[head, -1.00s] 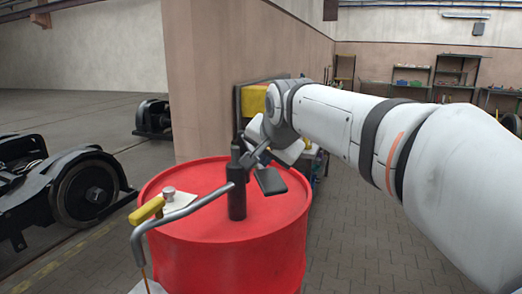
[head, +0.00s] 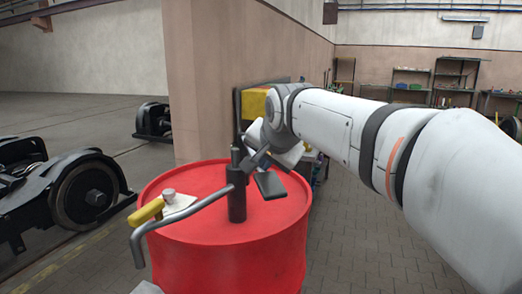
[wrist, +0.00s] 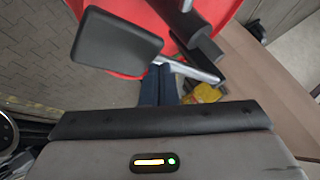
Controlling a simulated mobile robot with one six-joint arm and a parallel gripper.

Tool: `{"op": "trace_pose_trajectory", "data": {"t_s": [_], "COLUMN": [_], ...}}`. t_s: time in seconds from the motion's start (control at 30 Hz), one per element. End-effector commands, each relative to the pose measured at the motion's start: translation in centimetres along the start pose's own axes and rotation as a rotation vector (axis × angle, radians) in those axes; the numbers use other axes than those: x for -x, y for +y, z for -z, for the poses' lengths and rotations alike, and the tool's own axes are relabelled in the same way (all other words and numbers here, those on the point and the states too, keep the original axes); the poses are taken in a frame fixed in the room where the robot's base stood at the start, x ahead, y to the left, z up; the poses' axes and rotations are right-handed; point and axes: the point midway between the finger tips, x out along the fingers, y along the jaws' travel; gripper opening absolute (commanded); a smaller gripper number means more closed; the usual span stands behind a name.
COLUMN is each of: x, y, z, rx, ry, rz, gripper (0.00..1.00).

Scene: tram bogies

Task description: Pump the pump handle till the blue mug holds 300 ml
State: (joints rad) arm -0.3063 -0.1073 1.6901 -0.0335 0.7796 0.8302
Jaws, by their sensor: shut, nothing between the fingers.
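The dark hand pump (head: 237,200) stands upright on the red drum (head: 205,240). Its grey bent spout (head: 190,210) reaches left and turns down past the drum's rim. The flat black pump handle (head: 270,185) sticks out right of the pump; it also shows large in the wrist view (wrist: 115,45). My gripper (head: 255,162) is shut and empty, close beside the pump top and handle. In the wrist view my fingers (wrist: 158,85) are together just below the handle; I cannot tell whether they touch it. The blue mug is not visible in any view.
A small yellow-handled item (head: 148,211) and a light card with a knob (head: 178,203) lie on the drum's left. A wall corner (head: 215,80) stands behind. Black bogies (head: 85,190) stand at left, shelves (head: 455,75) at back right.

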Motion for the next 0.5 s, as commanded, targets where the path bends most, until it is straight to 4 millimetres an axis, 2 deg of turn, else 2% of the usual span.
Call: {"op": "trace_pose_trajectory", "data": {"t_s": [0.5], "x": [2.2], "y": [-1.7], "z": [1.7], "rx": [0.0], "ry": [0.0], "rz": [0.0], "gripper": [0.0]}}
